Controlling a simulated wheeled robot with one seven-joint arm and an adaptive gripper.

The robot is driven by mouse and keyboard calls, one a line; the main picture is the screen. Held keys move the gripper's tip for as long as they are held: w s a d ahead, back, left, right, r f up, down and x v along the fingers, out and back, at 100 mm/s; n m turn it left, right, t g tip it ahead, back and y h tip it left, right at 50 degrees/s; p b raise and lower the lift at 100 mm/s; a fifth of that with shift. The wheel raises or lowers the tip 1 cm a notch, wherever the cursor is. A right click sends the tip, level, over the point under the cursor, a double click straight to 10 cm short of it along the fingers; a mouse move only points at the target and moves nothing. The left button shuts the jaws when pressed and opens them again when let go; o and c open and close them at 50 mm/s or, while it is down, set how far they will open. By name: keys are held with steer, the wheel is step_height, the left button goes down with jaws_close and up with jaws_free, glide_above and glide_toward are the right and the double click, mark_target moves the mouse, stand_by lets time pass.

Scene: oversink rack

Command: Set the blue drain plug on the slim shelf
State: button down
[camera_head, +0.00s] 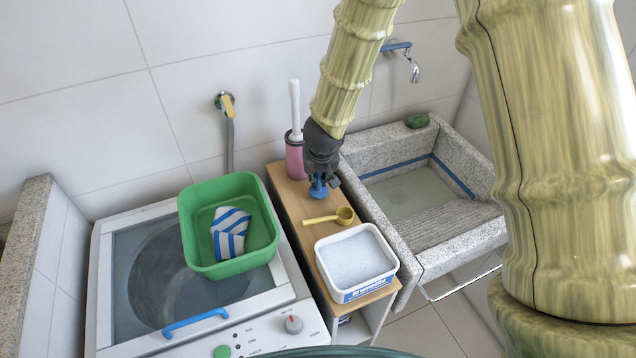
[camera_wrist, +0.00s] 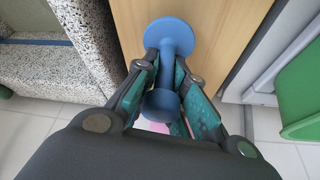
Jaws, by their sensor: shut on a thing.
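The blue drain plug (camera_head: 318,188) is in my gripper (camera_head: 321,172), over the back part of the slim wooden shelf (camera_head: 288,200). In the wrist view the plug (camera_wrist: 171,37) shows a wide round disc, a stem and a thicker knob. The fingers of my gripper (camera_wrist: 166,62) are shut on its stem. The disc lies against the wood of the shelf (camera_wrist: 222,50) in that view. I cannot tell whether it touches the shelf top or hangs just above it.
On the shelf, a yellow scoop (camera_head: 330,217) and a white tub of powder (camera_head: 356,262) stand in front, and a pink brush holder (camera_head: 294,155) behind. A green basin (camera_head: 192,225) with a striped cloth is left, a stone sink (camera_head: 455,245) right.

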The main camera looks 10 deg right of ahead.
steer(key=shift+f, duration=0.45)
steer(key=c, duration=1.5)
jaws_free()
steer(key=shift+r, duration=0.1)
steer(key=shift+p+v, duration=0.65)
steer(key=shift+v, duration=5.4)
